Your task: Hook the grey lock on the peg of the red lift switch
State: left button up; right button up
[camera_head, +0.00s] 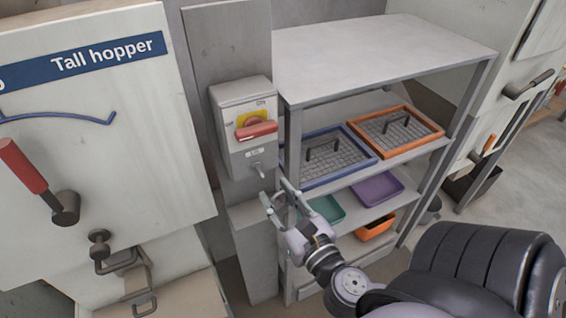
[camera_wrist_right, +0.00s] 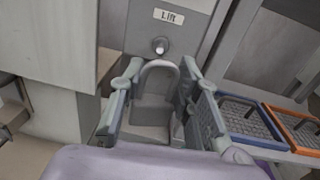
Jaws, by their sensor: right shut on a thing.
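The lift switch is a grey box (camera_head: 240,104) with a red handle (camera_head: 257,131) on a yellow plate, fixed to a grey post. Its peg (camera_head: 260,171) sticks out below the "Lift" label; in the right wrist view the peg (camera_wrist_right: 161,45) shows end-on. My right gripper (camera_head: 279,194) is just below and right of the peg, shut on the grey lock (camera_wrist_right: 152,112). The lock is upright with its shackle (camera_wrist_right: 160,65) pointing up. The shackle's top appears just below the peg, not around it. In the head view I cannot make out the lock clearly. My left gripper is not in view.
A grey shelf unit (camera_head: 385,57) stands right of the switch, close to my right gripper. It holds blue (camera_head: 331,184) and orange (camera_head: 437,132) framed trays and coloured bins. The tall hopper panel (camera_head: 110,130) with a red-handled lever (camera_head: 24,167) is at left.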

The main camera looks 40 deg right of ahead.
aim_at(261, 173)
jog(key=shift+a+r, duration=0.1)
jog(key=shift+r, duration=0.3)
jog(key=shift+a, duration=0.1)
jog(key=shift+w+r, duration=0.1)
jog(key=shift+w, duration=0.25)
jog(key=shift+w+p, duration=0.3)
jog(key=w, duration=0.2)
jog(key=w+d, duration=0.1)
jog(key=w, duration=0.1)
jog(key=w+f, duration=0.1)
jog(key=w, duration=0.1)
jog(key=shift+d, duration=0.3)
jog(key=shift+p, duration=0.3)
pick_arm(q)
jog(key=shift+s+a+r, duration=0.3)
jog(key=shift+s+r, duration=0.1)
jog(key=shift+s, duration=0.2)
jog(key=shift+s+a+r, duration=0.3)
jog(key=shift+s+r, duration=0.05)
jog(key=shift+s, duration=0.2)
pick_arm(e)
jog(key=shift+d, duration=0.1)
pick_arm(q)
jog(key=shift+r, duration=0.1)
pick_arm(e)
jog(key=shift+f, duration=0.2)
